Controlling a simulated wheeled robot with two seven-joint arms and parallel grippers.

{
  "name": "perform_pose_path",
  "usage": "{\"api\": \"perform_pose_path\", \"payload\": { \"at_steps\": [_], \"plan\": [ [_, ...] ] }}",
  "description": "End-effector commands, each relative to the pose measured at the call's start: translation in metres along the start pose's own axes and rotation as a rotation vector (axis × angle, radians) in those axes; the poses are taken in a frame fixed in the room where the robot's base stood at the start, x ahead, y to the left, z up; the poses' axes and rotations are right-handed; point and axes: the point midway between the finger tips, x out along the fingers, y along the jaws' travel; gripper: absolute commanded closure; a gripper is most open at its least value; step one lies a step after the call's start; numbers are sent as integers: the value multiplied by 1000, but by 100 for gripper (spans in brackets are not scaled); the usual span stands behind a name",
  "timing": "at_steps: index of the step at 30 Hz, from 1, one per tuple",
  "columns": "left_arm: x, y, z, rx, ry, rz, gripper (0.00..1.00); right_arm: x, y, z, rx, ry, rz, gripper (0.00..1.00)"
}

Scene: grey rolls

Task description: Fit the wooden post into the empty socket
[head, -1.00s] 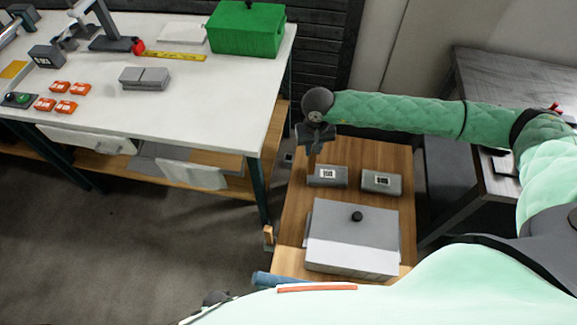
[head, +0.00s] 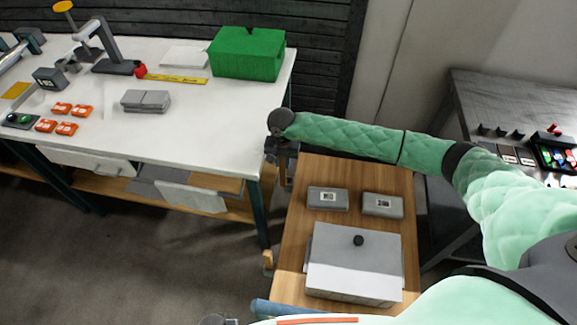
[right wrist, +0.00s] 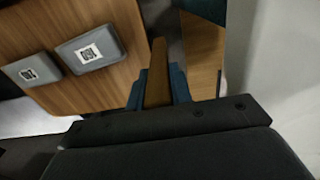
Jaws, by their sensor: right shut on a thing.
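My right gripper (head: 283,172) hangs at the far left corner of the small wooden table, by the white workbench's leg. In the right wrist view its blue fingers (right wrist: 158,88) are shut on the brown wooden post (right wrist: 157,72), which sticks out beyond them. In that view the post lies beside the table's edge. In the head view the post is mostly hidden by the gripper. I cannot make out the empty socket in either view. My left gripper is not clearly in view.
The wooden table (head: 385,172) bears two grey boxes with labels (head: 327,198) and a larger grey lidded box (head: 355,245). A small tan block (head: 267,260) shows at its left edge. The white workbench (head: 200,128) stands left, a dark table (head: 490,95) right.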

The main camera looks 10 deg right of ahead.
Motion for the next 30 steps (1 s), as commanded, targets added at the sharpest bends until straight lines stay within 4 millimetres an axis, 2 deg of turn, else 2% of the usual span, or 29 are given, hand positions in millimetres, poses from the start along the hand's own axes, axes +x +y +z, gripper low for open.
{"api": "perform_pose_path", "payload": {
  "at_steps": [1,6,10,17,24,30],
  "plan": [
    [-3,2,-2,-1,0,2,47,8,2,-10,3,0,0,100],
    [-22,6,-8,-5,-10,9,47,26,6,-38,1,0,0,100],
    [-34,8,-12,-8,-17,13,47,33,9,-52,0,0,0,100],
    [-41,10,-13,-9,-21,16,47,41,10,-58,-2,0,-1,100],
    [-51,12,-17,-10,-23,19,47,72,9,-57,-2,-1,0,100],
    [-56,13,-19,-12,-25,21,47,74,10,-58,-2,1,-1,100]
  ]
}}
